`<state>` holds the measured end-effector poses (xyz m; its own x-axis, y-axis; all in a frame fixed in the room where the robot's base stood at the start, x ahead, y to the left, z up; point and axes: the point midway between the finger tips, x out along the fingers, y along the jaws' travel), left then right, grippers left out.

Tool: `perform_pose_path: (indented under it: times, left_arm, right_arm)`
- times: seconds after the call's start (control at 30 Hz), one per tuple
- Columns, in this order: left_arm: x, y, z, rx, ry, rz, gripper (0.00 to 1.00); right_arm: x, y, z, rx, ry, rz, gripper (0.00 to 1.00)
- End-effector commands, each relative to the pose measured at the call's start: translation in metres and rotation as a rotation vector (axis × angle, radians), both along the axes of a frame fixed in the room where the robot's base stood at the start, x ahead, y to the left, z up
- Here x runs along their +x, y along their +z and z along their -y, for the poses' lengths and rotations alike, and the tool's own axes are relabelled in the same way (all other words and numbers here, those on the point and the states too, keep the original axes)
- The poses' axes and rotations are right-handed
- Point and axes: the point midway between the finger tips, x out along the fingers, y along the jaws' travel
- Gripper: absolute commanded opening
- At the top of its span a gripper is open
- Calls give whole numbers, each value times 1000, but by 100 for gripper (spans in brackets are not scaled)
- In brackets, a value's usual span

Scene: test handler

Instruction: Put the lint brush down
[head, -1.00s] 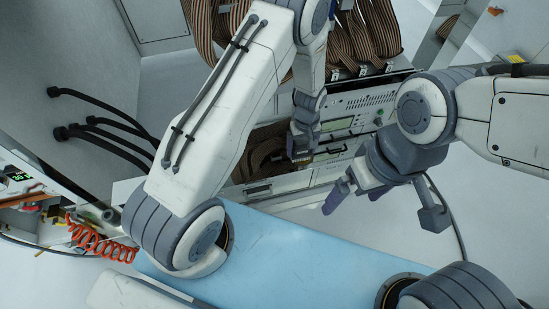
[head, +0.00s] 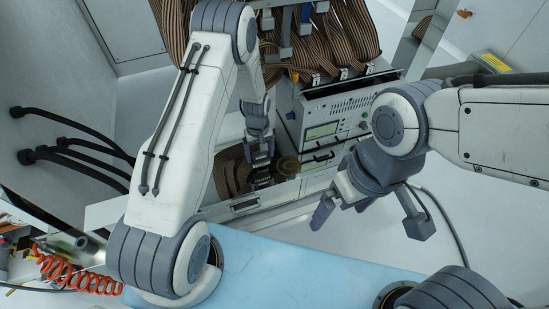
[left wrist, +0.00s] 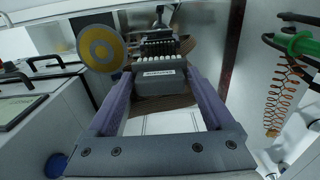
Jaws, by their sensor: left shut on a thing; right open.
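My left gripper (head: 262,160) is shut on a dark grey block with a label, a row of pale tips and black bristle-like rows, which I take as the lint brush (left wrist: 160,82). In the left wrist view the purple fingers (left wrist: 158,88) press it from both sides. In the head view the brush (head: 262,178) is small and dark, in front of brown ribbon cable beside the instrument; I cannot tell whether it touches a surface. My right gripper (head: 335,197) is open and empty, right of the left one and apart from it.
A white instrument with a screen (head: 322,131) is on the right. Ribbon cables (head: 345,45) hang behind. The blue surface (head: 290,268) in front is bare.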

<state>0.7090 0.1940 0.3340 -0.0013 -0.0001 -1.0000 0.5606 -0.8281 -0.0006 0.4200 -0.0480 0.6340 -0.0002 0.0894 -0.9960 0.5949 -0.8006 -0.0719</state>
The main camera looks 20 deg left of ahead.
Motion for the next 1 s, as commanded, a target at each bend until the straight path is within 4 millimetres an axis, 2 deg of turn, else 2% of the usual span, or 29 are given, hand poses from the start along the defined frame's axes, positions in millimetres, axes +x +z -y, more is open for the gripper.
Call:
perform_pose_path:
  times: [0.07, 0.13, 0.27, 0.7, 0.73, 0.77, 1.0]
  left_arm:
    - [4, -13, -16, 0, 4, 1, 30]
    - [3, -26, -12, 0, -2, -1, 30]
    - [3, -39, -12, 0, -1, 0, 30]
    - [4, -43, -12, 0, -1, 1, 30]
    - [3, -44, -12, 0, -1, 1, 90]
    - [3, -44, -12, 0, -1, 1, 100]
    - [3, -44, -12, 0, -1, 1, 100]
  right_arm:
    - [0, -11, 0, 0, 0, 0, 100]
    - [0, -15, 0, 0, 0, 0, 100]
    - [0, -20, 0, 0, 0, 0, 100]
    - [0, -21, 0, 0, 0, 0, 100]
    - [0, -21, 0, 0, 0, 0, 100]
    - [0, -20, 0, 0, 0, 0, 100]
    - [0, -21, 0, 0, 0, 0, 100]
